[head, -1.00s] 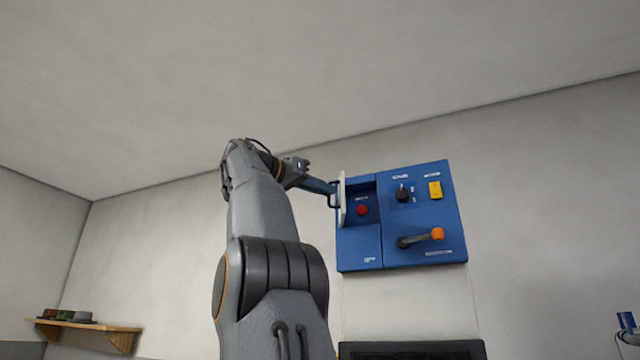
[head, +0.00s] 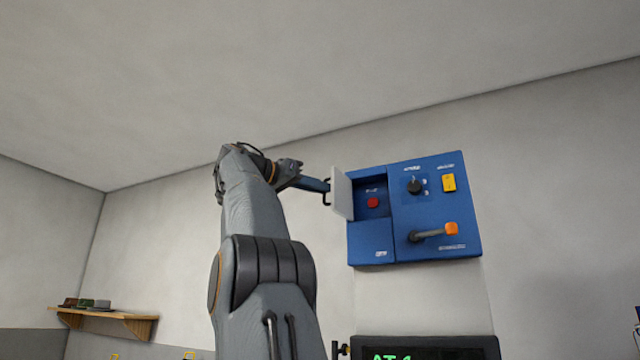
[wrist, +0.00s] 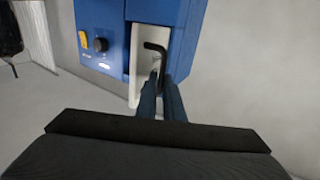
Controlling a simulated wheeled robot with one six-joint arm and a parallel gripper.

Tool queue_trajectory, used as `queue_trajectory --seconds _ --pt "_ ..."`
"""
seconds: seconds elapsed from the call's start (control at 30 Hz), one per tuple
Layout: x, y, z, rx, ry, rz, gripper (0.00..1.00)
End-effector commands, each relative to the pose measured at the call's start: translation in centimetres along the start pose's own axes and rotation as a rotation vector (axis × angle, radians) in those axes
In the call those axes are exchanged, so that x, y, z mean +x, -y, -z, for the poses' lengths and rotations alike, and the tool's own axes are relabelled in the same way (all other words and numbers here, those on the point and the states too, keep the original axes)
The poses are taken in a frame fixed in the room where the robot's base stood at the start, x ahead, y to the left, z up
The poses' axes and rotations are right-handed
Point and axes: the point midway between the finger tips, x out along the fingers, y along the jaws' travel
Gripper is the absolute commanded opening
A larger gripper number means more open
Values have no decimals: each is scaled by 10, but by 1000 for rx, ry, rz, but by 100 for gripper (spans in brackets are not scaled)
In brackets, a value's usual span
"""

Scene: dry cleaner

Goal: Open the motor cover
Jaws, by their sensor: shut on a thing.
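The motor cover (head: 343,194) is a pale flat door hinged on the left half of the blue control box (head: 372,243). It stands swung out to the left, and the recess behind it shows a red button (head: 373,202). The cover has a dark bar handle on its outer face; the cover (wrist: 137,92) and handle (wrist: 155,46) also show in the wrist view. My gripper (head: 326,190) is at the cover's left side, shut on the handle. In the wrist view my gripper's fingers (wrist: 160,92) reach the handle's near end; the exact contact is small.
The box's right half carries a black knob (head: 414,187), a yellow switch (head: 448,183) and an orange-tipped lever (head: 451,229). A dark display (head: 430,347) is below. A wooden shelf (head: 100,314) is at far left.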

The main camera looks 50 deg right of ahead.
Motion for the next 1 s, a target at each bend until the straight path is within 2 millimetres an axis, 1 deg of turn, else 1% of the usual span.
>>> queue_trajectory --seconds 0.03,0.57,0.6,0.67,0.7,1.0 --pt "2 1 -2 -5 2 -3 0" --pt "2 3 -3 -5 4 -4 0" --pt "2 3 -3 -5 4 -3 14" --pt "1 3 -3 -4 4 -3 24" --pt "1 3 -2 -4 4 -3 26" --pt "-3 3 -1 -1 2 2 26"
